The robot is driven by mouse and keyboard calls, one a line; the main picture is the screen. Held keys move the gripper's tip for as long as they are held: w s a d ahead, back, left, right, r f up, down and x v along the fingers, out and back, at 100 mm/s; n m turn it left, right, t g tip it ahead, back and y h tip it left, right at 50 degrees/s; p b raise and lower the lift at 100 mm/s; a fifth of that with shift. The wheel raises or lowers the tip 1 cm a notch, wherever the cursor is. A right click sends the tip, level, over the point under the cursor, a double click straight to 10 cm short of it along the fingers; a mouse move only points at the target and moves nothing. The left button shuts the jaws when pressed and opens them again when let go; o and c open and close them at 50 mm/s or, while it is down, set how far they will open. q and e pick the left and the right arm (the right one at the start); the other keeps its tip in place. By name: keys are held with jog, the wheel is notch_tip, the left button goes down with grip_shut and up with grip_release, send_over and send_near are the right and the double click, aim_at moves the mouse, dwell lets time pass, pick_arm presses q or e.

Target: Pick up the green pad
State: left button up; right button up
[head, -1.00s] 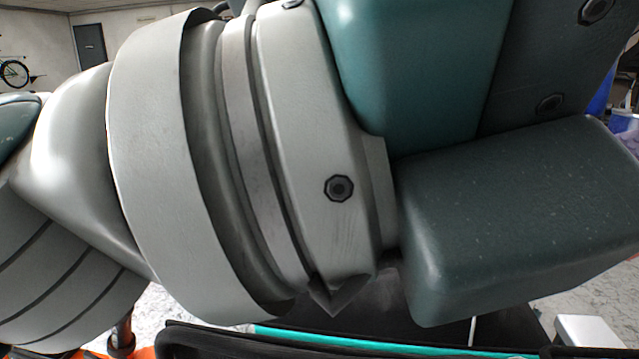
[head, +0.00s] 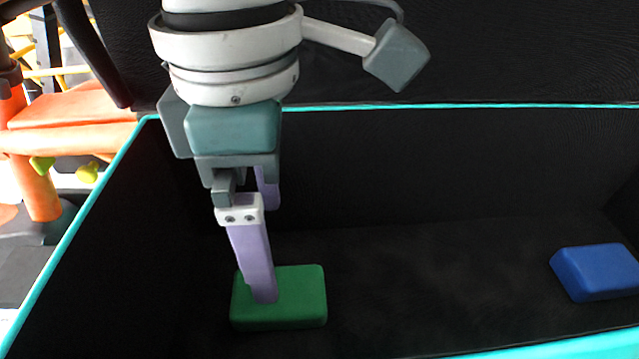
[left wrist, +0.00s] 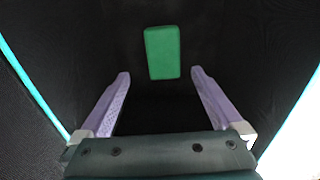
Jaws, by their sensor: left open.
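The green pad (head: 303,305) lies flat on the floor of a black box, left of its middle, in the head view. In the left wrist view the green pad (left wrist: 162,53) is ahead of the fingertips, centred between them and apart from them. My left gripper (head: 266,250) points down from above, with purple fingers; one finger covers part of the pad in the head view. In the left wrist view my left gripper (left wrist: 160,73) is open with nothing between its fingers. My right gripper is not in view.
A blue pad (head: 598,272) lies on the box floor at the right. The black box has walls with a turquoise rim (head: 420,106). An orange frame (head: 72,112) stands outside at the left. The floor between the pads is clear.

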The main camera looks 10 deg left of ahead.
aim_at(280, 285)
pick_arm(q)
notch_tip(280, 285, down, 5)
jog(key=shift+d+r+b, duration=0.1)
jog(key=shift+b, duration=1.05)
jog(key=f+b, duration=0.2)
jog(key=f, duration=0.1)
jog(key=f+b, duration=0.1)
jog(key=f, duration=0.1)
jog(key=shift+s+b, duration=0.3)
jog(key=shift+r, duration=0.1)
jog(key=shift+c, duration=0.5)
jog(key=c, duration=1.2)
